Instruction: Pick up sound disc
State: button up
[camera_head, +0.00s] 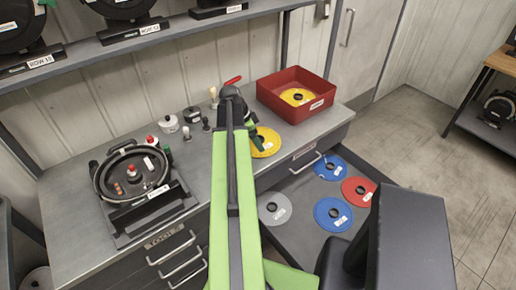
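A yellow disc (267,144) with a white label lies on the bench beside the red bin. My gripper (252,133) is at its left edge, partly in front of it; I cannot tell whether they touch or whether the fingers are open. Another yellow disc (298,97) lies in the red bin (290,113). The open drawer (297,236) holds a blue disc (330,167), a red disc (358,191), a second blue disc (333,214) and a grey disc (274,208). The labels are too small to read, so I cannot tell which disc is sound.
A round black seed meter (132,174) with its disc chamber showing stands on a stand at the bench's left. Small pots and bottles (192,115) stand behind my arm. A shelf (165,34) with black units runs above. The floor (430,135) at right is clear.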

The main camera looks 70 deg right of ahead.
jog(key=b+x, duration=0.5)
jog(key=shift+d+f, duration=0.15)
jog(key=shift+d, duration=0.05)
jog(key=shift+c, duration=0.4)
jog(key=c, duration=1.2)
jog(key=shift+o, duration=0.2)
jog(key=shift+r, duration=0.2)
jog(key=shift+r+p, duration=0.1)
jog(key=shift+p, duration=0.25)
